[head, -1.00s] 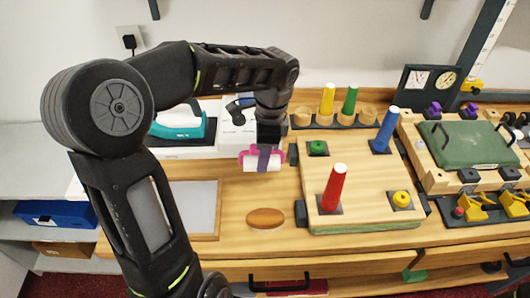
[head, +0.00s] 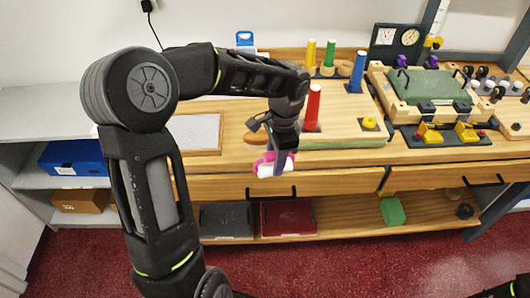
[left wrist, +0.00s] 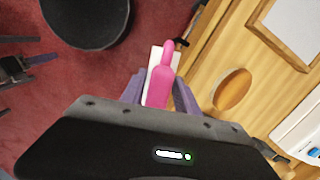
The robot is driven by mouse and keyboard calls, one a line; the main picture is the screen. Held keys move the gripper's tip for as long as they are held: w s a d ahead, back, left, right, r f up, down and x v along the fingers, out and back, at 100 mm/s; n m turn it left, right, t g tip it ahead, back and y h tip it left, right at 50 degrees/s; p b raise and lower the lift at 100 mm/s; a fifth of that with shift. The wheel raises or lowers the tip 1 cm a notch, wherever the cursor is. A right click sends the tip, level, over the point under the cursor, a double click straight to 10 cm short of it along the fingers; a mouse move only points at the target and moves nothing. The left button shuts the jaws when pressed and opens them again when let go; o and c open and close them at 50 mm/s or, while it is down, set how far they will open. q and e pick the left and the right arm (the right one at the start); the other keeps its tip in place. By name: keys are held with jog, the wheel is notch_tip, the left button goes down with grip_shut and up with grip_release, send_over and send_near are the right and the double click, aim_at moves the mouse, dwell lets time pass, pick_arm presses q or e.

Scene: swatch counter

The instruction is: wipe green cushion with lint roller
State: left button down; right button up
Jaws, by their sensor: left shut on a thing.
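The lint roller (head: 274,168) has a pink handle and a white roll. My left gripper (head: 283,158) is shut on it and holds it in front of the counter's front edge, above the floor. In the left wrist view the pink handle (left wrist: 158,88) sits between the purple fingers, with the white roll partly hidden behind it. The green cushion (head: 437,86) lies flat in a wooden frame at the back right of the counter, well apart from the roller. A dark part with a purple tip, seemingly my right gripper (left wrist: 18,70), shows at the left wrist view's left edge; its jaws are unclear.
A wooden board with a red peg (head: 313,108), a blue peg (head: 358,72) and a yellow knob (head: 369,122) lies between roller and cushion. Yellow clamps (head: 430,133) stand before the cushion. A brown oval (head: 256,139) lies near the gripper. A green block (head: 392,211) is on the lower shelf.

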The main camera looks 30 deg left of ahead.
pick_arm(q)
jog(key=w+d+f+n, duration=0.3)
jog(key=d+f+n, duration=0.4)
jog(key=d+f, duration=0.3)
notch_tip(320, 180, down, 5)
jog(key=shift+r+n+h, duration=0.1)
jog(key=shift+n+h, duration=0.2)
jog(key=shift+h, duration=0.1)
jog(key=shift+w+d, duration=0.15)
